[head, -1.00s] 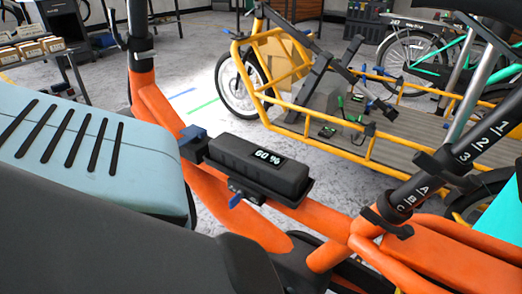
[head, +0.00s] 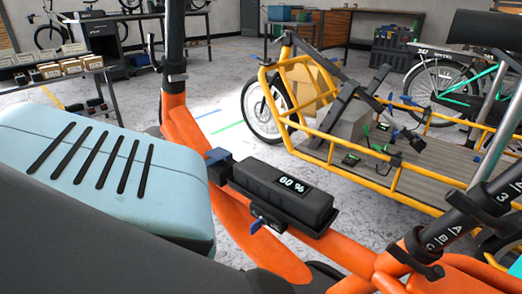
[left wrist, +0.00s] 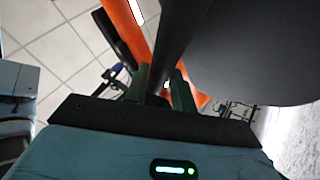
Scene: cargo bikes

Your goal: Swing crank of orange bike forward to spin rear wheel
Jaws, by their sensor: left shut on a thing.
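The orange bike's frame (head: 355,257) runs across the front of the head view, with a black battery showing 60 % (head: 285,192) mounted on it. Its crank is hidden in the head view. In the left wrist view, my left gripper (left wrist: 165,92) has its two green fingers shut on a dark bar (left wrist: 180,45), apparently the crank of the orange bike; its end lies between the fingers. Orange tubes (left wrist: 127,25) show just beyond. A large dark rounded shape (left wrist: 255,50) covers the right of that view. The rear wheel cannot be made out. My right gripper is not in view.
A yellow cargo bike (head: 335,157) stands close behind the orange one. A bike with teal parts (head: 470,95) is at the right. A shelf table with small boxes (head: 55,70) is at the left.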

